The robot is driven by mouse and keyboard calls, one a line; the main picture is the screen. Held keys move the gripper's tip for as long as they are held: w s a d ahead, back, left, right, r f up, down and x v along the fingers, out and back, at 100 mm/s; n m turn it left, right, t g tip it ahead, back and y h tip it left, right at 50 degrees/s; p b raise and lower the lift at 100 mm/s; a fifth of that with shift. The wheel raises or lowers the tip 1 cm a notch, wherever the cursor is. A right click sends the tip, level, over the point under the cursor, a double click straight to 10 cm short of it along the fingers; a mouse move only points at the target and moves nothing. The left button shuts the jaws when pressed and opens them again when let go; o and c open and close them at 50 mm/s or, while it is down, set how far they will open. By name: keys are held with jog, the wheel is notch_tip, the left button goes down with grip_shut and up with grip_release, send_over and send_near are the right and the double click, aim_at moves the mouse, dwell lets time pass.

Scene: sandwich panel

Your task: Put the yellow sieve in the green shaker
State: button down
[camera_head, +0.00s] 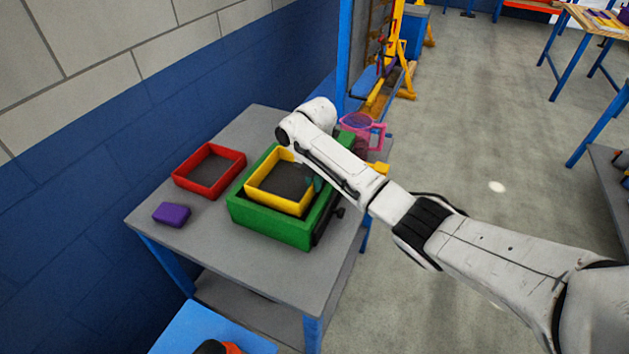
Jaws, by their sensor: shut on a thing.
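The green shaker (270,227) is a square open frame on the grey table. The yellow sieve (276,202) is a square frame with a dark mesh. It lies inside the outline of the green shaker, with its top edge showing above the shaker's near wall. I cannot tell whether it rests on the shaker's floor or hangs a little above it. My gripper (315,184) is at the sieve's right side, mostly hidden by my white arm. The little that shows is shut on the sieve's right edge. The far right corner of sieve and shaker is hidden by the arm.
A red sieve (210,188) and a purple block (171,214) lie left of the shaker on the grey table (225,258). A pink see-through container (363,130) stands behind my arm at the right. A blue brick wall runs along the left.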

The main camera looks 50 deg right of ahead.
jog(key=shift+f, duration=0.15)
jog(key=c, duration=1.5)
grip_release()
jog(key=shift+o, duration=0.2)
notch_tip(320, 180, up, 12)
jog(key=shift+r, duration=0.2)
